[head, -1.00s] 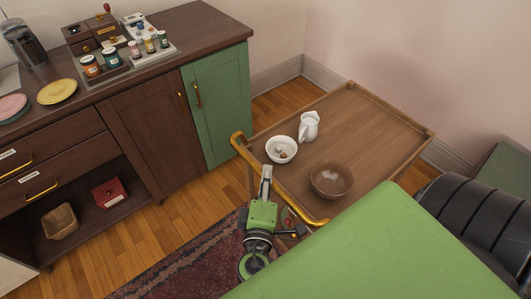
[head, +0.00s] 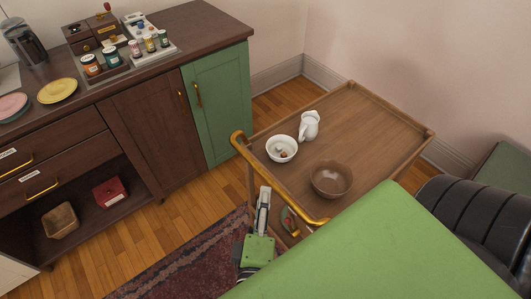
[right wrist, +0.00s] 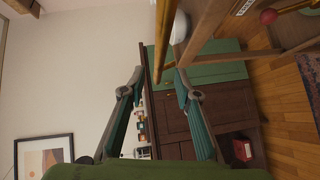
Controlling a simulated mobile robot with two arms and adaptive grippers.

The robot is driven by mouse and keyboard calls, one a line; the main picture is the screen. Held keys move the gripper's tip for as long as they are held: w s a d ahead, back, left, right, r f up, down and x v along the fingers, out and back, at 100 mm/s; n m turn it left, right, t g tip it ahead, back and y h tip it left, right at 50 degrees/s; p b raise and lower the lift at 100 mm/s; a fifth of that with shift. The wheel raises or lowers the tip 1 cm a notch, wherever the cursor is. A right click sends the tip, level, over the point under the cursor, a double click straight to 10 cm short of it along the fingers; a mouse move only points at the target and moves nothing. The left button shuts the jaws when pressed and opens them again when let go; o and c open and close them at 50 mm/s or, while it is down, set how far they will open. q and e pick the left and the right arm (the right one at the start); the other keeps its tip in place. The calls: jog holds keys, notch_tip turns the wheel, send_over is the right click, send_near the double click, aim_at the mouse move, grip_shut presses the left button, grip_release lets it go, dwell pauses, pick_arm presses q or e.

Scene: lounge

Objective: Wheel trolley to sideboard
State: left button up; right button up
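The wooden trolley (head: 365,125) stands right of the sideboard, near the wall corner. Its gold push handle (head: 240,140) faces me. A white bowl with small items in it (head: 281,155), a white jug (head: 309,125) and a brown bowl (head: 331,190) stand on its top. The dark sideboard (head: 145,130) has a green end door. My right gripper (head: 265,190) is just below the handle in the head view. In the right wrist view its fingers (right wrist: 160,72) are spread, with the gold handle bar (right wrist: 161,55) showing between their tips; contact cannot be told. My left gripper is not in view.
Several jars on a tray (head: 125,62) and a yellow plate (head: 57,91) are on the sideboard top. A dark patterned rug (head: 185,265) lies in front. A black ribbed seat (head: 470,215) is at the right. Wood floor (head: 190,210) is clear between trolley and sideboard.

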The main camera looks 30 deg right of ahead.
jog(key=shift+v, duration=1.75)
